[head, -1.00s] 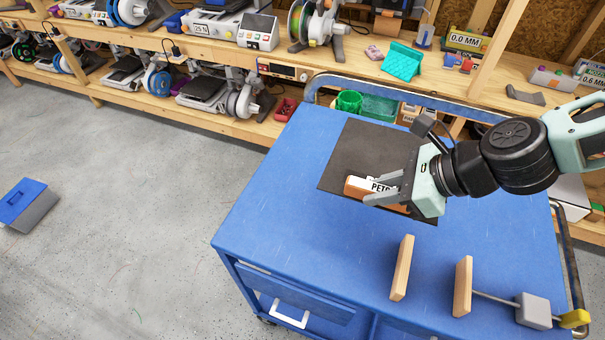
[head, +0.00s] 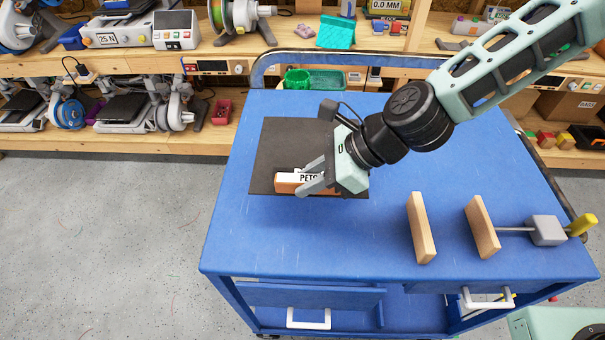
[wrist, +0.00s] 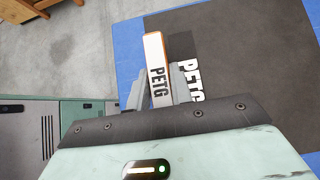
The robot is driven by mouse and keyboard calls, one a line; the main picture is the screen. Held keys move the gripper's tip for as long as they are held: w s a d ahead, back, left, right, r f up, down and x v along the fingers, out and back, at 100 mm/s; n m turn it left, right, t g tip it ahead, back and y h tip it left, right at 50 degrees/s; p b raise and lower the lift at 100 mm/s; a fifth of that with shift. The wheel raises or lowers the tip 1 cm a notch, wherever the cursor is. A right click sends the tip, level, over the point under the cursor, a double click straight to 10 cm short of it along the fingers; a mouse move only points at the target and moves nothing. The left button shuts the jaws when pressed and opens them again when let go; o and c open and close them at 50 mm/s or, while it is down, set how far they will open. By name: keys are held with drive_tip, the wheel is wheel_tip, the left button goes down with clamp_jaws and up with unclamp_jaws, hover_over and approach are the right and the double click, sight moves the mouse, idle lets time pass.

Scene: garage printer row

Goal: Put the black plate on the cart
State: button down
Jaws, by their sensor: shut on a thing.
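The black plate (head: 285,145) lies flat over the back left part of the blue cart's (head: 320,240) top. It also shows in the wrist view (wrist: 255,65), with white PETG lettering and blue cart surface past its edges. An orange and white tab marked PETG (head: 290,184) stands at the plate's front edge. My gripper (head: 302,184) is shut on this tab, which shows between the fingers in the wrist view (wrist: 154,60). I cannot tell whether the plate fully touches the cart top.
Two upright wooden boards (head: 421,228) (head: 482,227) stand on the cart's front right, with a grey block (head: 546,230) and yellow piece beside them. A blue rail (head: 340,58) and green containers (head: 297,80) are at the back. Shelves of printers line the wall. The cart's front left is clear.

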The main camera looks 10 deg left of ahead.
wheel_tip(320, 180, down, 10)
drive_tip(key=shift+p, duration=0.85)
drive_tip(key=shift+f, duration=0.15)
drive_tip(key=c, duration=1.3)
unclamp_jaws()
drive_tip(key=shift+o, duration=0.2)
